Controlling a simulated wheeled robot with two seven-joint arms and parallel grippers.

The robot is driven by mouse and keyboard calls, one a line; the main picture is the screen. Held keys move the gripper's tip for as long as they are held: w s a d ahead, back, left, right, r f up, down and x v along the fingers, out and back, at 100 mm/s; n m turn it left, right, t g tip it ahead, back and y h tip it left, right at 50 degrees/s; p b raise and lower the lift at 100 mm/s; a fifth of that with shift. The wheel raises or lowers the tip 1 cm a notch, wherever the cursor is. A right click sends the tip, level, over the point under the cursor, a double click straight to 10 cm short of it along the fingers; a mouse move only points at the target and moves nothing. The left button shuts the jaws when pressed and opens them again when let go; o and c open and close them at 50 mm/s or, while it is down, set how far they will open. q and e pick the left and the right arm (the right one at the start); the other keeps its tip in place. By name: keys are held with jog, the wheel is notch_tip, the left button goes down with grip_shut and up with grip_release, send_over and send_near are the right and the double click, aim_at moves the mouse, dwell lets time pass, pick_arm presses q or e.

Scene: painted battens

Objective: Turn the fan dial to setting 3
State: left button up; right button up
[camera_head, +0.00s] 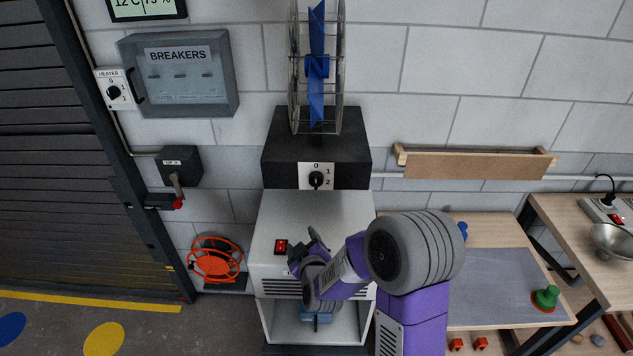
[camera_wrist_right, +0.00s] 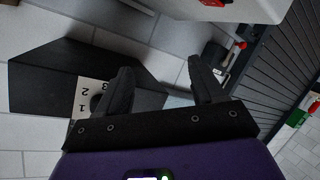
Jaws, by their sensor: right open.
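The fan dial (camera_head: 316,180) is a small black knob on a white plate on the front of the black fan base (camera_head: 277,165). In the head view 0, 1 and 2 can be read around it; I cannot tell its pointer's exact setting. The wrist view shows the plate (camera_wrist_right: 82,87) with 1, 2 and 3, and the knob partly hidden behind a finger. My right gripper (camera_head: 308,245) is in front of the grey cabinet, below the dial and apart from it. Its two dark fingers (camera_wrist_right: 163,88) are spread with nothing between them. My left gripper is out of view.
The caged blue fan (camera_head: 317,66) stands on the base. The grey cabinet (camera_head: 275,222) below has a red switch (camera_head: 281,246). A breaker box (camera_head: 180,75), heater dial (camera_head: 114,91) and red-handled lever (camera_head: 176,190) are left. A workbench (camera_head: 500,226) is right.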

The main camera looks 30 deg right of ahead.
aim_at(317, 185)
jog(key=d+r+t+h, duration=0.3)
jog(key=d+r+h, duration=0.15)
jog(key=r, duration=0.65)
jog(key=shift+y, duration=0.45)
jog(key=x, duration=0.4)
jog(key=p+x, duration=0.1)
jog(key=x, duration=0.1)
jog(key=shift+s+d+r, duration=0.1)
jog(key=shift+d+r, duration=0.15)
jog(key=shift+d, duration=0.05)
jog(key=shift+w+d, duration=0.2)
jog(key=shift+w, duration=0.35)
